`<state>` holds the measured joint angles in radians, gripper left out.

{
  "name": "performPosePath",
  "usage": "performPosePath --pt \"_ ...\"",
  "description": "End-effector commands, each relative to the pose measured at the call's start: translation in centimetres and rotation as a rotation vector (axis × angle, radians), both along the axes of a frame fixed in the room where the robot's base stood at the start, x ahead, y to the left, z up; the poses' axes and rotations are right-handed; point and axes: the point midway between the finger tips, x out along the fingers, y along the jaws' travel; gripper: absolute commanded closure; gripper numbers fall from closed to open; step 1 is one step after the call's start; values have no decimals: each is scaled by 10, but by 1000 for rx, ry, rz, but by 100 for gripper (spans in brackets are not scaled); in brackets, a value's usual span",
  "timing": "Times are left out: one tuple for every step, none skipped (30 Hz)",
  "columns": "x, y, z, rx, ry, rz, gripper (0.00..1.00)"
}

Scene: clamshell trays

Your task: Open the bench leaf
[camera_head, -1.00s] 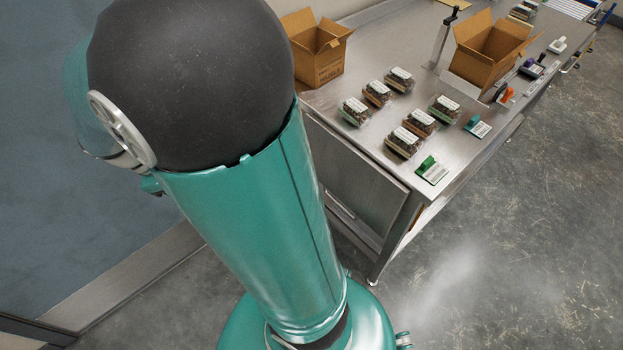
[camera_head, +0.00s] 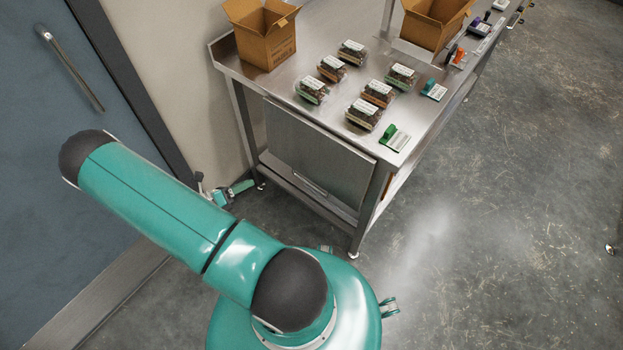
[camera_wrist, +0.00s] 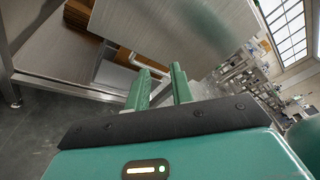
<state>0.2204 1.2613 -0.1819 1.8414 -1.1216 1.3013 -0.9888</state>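The bench leaf (camera_head: 318,155) is a grey metal panel hanging down at the near end of the steel bench. A thin bar handle (camera_head: 310,187) runs along its lower edge. In the wrist view the leaf (camera_wrist: 180,22) fills the top middle, and its pale handle (camera_wrist: 148,63) shows just beyond my fingertips. My gripper (camera_wrist: 160,82) has its two green fingers apart with nothing between them; it seems short of the handle, though contact is hard to judge. In the head view, green parts of mine, apparently the gripper (camera_head: 238,188), show low to the left of the leaf.
The bench top (camera_head: 330,108) holds several clamshell trays (camera_head: 364,114), an open carton (camera_head: 262,38) at its left corner and another carton (camera_head: 432,25) farther back. A blue door (camera_head: 60,120) stands left. The floor (camera_head: 510,200) right of the bench is clear.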

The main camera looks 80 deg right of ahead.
Motion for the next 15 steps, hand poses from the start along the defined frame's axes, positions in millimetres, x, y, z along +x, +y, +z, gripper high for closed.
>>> performPosePath --pt "-13 -6 -19 14 81 27 77" --pt "-20 -9 -29 23 127 46 77" --pt "-28 -13 -42 35 191 70 77" --pt "-35 -16 -52 44 237 88 77" --pt "-42 -19 -61 55 284 107 77" --pt "-53 -22 -74 68 345 131 77" --pt "-61 -24 -83 77 391 147 77" --pt "-68 -26 -92 88 435 165 77" --pt "-78 -28 -103 101 490 187 77" --pt "-85 -29 -111 110 527 203 77" --pt "-91 -30 -118 119 562 218 77" --pt "-99 -31 -126 130 604 234 77" --pt "-104 -32 -131 137 631 246 77" --pt "-109 -32 -136 143 654 255 77" --pt "-113 -32 -140 149 677 266 77"
